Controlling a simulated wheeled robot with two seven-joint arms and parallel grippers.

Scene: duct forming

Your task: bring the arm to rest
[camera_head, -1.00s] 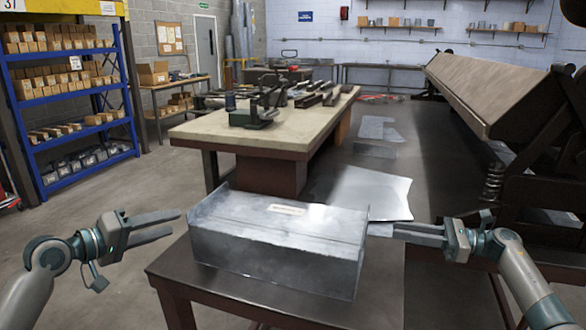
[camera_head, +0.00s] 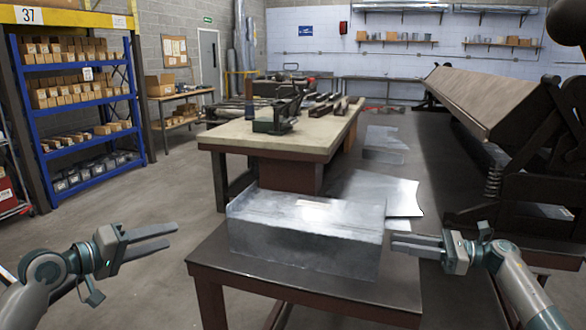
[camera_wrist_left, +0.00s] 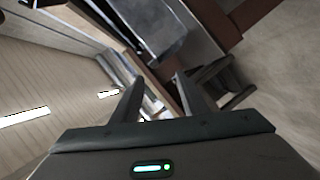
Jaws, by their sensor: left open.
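A grey sheet-metal duct (camera_head: 300,240) with a pale label on top sits on a small dark table (camera_head: 215,262) in the head view. My left gripper (camera_head: 176,238) is to the left of the table, apart from the duct, with its two fingers spread and nothing between them. Its open fingers also show in the left wrist view (camera_wrist_left: 160,92). My right gripper (camera_head: 395,243) is at the right end of the duct, its fingers pointing left. Whether it touches the duct, and whether its fingers are open, I cannot tell.
A workbench (camera_head: 325,130) with tools stands behind the table. A flat metal sheet (camera_head: 385,192) lies behind the duct. A large bending machine (camera_head: 500,110) stands at the right. Blue shelving (camera_head: 75,100) with boxes is at the left. The floor at left is open.

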